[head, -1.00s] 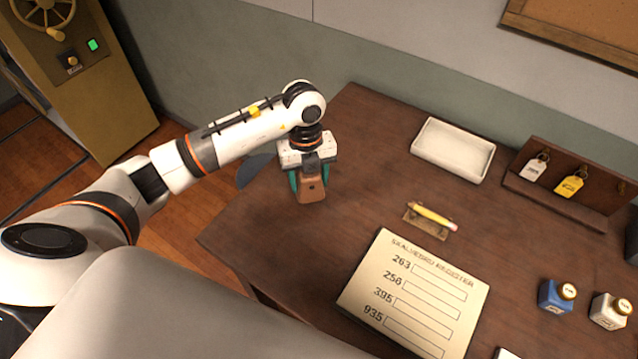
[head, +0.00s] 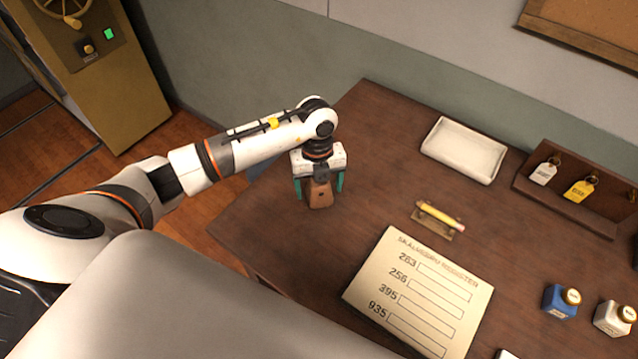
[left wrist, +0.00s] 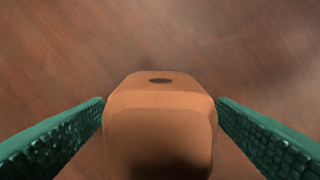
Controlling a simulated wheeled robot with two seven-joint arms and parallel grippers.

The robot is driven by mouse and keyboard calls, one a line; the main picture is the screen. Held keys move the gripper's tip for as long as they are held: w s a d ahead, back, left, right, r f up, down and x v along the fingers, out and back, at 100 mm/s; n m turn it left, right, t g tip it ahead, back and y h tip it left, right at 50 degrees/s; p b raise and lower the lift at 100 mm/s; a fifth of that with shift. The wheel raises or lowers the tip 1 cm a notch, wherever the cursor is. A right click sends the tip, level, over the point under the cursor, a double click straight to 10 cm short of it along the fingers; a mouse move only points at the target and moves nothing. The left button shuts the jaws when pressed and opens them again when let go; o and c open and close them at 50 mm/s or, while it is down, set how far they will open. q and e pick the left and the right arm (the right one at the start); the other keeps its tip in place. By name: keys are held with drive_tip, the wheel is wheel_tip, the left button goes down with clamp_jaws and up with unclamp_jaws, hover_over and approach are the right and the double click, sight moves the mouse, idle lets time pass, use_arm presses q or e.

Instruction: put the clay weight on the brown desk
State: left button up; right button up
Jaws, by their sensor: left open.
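The clay weight (head: 320,194) is an orange-brown block with a small dark hole in its top. It stands upright on the brown desk (head: 290,240), near the desk's left edge. My left gripper (head: 319,186) is above it with its teal fingers open on either side. In the left wrist view the clay weight (left wrist: 160,125) sits between the two fingers, with a gap showing beside the right finger and little or none beside the left. My right gripper is not in view.
A white tray (head: 463,150) and a wooden key rack (head: 570,205) with tags stand at the back. A pencil on a holder (head: 438,218), a register sheet (head: 420,292), a blue bottle (head: 560,301) and a white bottle (head: 613,318) lie to the right. Desk around the weight is clear.

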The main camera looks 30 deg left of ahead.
use_arm(q)
drive_tip(key=r+b, duration=0.1)
drive_tip(key=r, duration=0.2)
drive_tip(key=r+b, duration=0.1)
drive_tip(key=r, duration=0.3)
drive_tip(key=w+r, duration=0.1)
drive_tip(key=r, duration=0.2)
drive_tip(key=shift+a+r+b, duration=0.35)
drive_tip(key=shift+a+b, duration=0.05)
drive_tip(key=shift+r, duration=0.65)
